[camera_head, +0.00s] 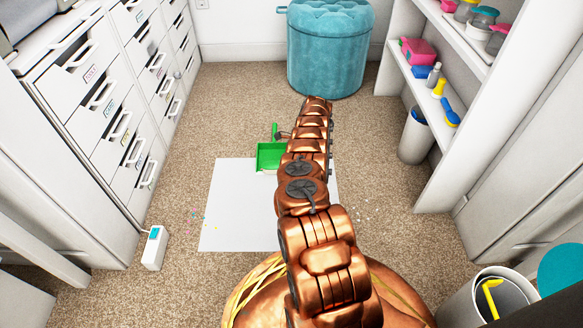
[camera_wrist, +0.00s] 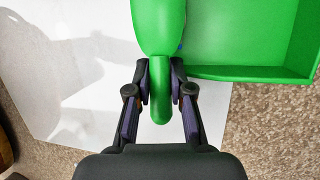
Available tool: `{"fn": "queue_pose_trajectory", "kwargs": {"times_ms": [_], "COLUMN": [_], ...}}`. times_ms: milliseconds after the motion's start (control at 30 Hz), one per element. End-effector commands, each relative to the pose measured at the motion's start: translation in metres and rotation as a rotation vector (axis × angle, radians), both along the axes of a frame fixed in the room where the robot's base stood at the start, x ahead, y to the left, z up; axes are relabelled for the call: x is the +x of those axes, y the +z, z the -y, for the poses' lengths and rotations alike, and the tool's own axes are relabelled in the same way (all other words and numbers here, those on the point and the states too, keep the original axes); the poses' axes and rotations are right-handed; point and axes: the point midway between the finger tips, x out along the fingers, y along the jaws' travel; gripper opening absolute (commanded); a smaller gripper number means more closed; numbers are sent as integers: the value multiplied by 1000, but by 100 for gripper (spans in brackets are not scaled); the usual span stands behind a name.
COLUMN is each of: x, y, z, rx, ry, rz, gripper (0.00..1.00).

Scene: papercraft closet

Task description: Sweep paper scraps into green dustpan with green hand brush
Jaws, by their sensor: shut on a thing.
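The green hand brush (camera_wrist: 158,25) is in the wrist view, its narrow handle between the fingers of my gripper (camera_wrist: 160,75). My gripper is shut on that handle. The green dustpan (camera_wrist: 255,73) lies just right of the brush. In the head view the dustpan (camera_head: 268,153) is at the far edge of the white sheet (camera_head: 228,200), partly behind my arm. My arm hides most of the brush and gripper there. Small coloured paper scraps (camera_head: 194,215) lie at the sheet's left edge. Pale scraps (camera_head: 361,208) lie on the carpet to its right.
White drawers (camera_head: 105,100) line the left and a white shelf unit (camera_head: 440,95) the right. A teal pouf (camera_head: 328,50) stands at the back. A small white box (camera_head: 154,248) and a white bin (camera_head: 415,135) stand on the carpet.

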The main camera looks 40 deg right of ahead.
Motion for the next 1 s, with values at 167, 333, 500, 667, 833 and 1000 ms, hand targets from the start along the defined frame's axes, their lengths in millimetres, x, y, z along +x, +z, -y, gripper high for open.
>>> {"fn": "queue_pose_trajectory", "kwargs": {"times_ms": [167,333,500,667,833,1000], "x": [2,2,2,2,2,5], "y": [1,1,0,-2,-5,-5], "z": [1,1,1,1,1,-1], "rx": [1,0,0,0,1,-1], "ry": [2,2,2,2,1,9], "rz": [1,1,1,1,1,-1], "gripper": [0,0,0,0,0,0]}}
